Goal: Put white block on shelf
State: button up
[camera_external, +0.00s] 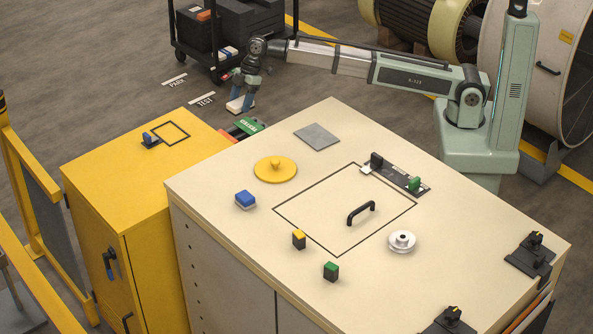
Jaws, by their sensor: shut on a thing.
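My gripper (241,97) hangs from the arm's outstretched end, pointing down beyond the far edge of the cream bench. It is shut on the white block (234,106), which shows at the fingertips, partly covered by them. The block is held over the gap between the cart and the yellow cabinet; its exact height is hard to tell. Which surface is the shelf is not clear.
The yellow cabinet (100,170) has a marked square on top. The cream bench (330,125) holds a yellow disc (275,170), a blue-topped block (245,200), a black handle and several small parts. A green item (245,127) sits between cabinet and bench.

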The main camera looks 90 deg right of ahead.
notch_tip(320, 180, down, 23)
jog(key=shift+f, duration=0.1)
dwell(0.7)
jog(key=o, duration=1.2)
jog(key=v, duration=1.2)
jog(key=shift+o, duration=0.2)
